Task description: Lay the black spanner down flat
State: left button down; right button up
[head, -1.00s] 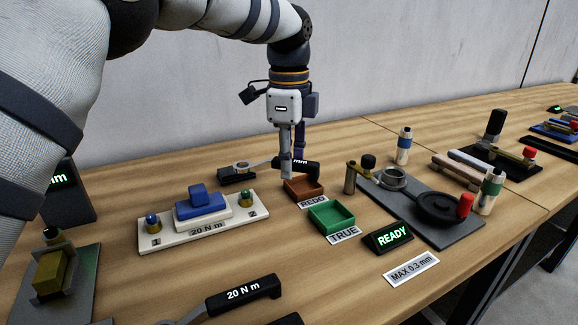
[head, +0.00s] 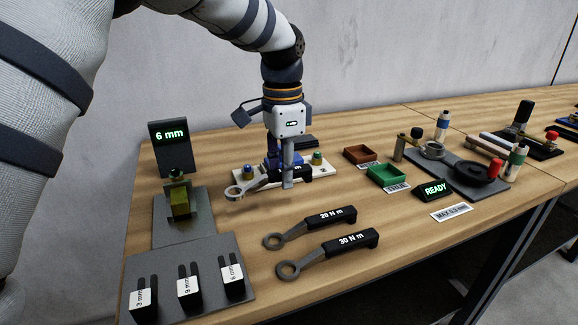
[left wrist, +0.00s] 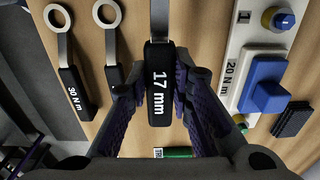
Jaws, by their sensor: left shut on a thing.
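The black spanner has a 17 mm label on its black handle (left wrist: 159,100) and a grey shaft. Its ring end (head: 236,192) points left in the head view. My left gripper (head: 288,184) is shut on the handle, with a finger on each side in the left wrist view (left wrist: 158,82). The spanner looks roughly level above the bench, in front of the white 20 N m block (head: 243,178). The gripper hides part of the handle in the head view; I cannot tell the exact height. My right gripper is not in view.
Two other spanners, 20 N m (head: 325,219) and 30 N m (head: 345,244), lie on the bench in front. A grey plate (head: 215,262) with several gauge blocks is at front left. A green tray (head: 386,174) and a red tray (head: 362,154) stand to the right.

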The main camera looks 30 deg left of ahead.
aim_at(286, 214)
pick_arm(q)
jog(key=shift+w, duration=0.35)
jog(key=shift+s+f, duration=0.1)
jog(key=shift+f, duration=3.1)
jog(key=shift+f, duration=0.3)
jog(key=shift+f, duration=0.3)
jog(key=c, duration=1.4)
grip_release()
jog(key=shift+o, duration=0.2)
jog(key=shift+r, duration=0.15)
notch_tip(286, 214, up, 12)
jog(key=shift+f, duration=0.1)
jog(key=shift+f, duration=0.1)
